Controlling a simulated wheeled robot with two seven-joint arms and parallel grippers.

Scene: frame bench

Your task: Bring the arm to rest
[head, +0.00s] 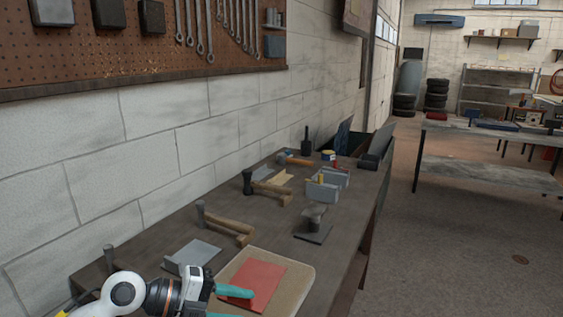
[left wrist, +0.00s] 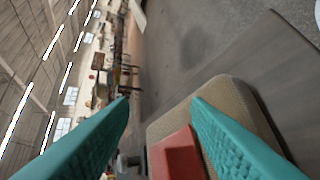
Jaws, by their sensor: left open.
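My left gripper (head: 232,303) comes in at the bottom of the head view, near the front of the bench (head: 150,250). Its two teal fingers are apart with nothing between them; the left wrist view shows the same open gap (left wrist: 160,104). The fingers are over or beside a tan pad (head: 304,274) with a flat red piece (head: 266,278) on it. The height above them is hard to tell. The tan pad (left wrist: 232,88) and red piece (left wrist: 178,155) also show in the left wrist view. My right gripper is not in view.
Hammers (head: 232,226), a grey plate (head: 193,253), a small stand (head: 315,220) and a grey box (head: 321,193) occupy the bench beyond the gripper. A block wall (head: 150,150) with a pegboard (head: 100,62) runs along its left. Open floor (head: 440,260) lies right.

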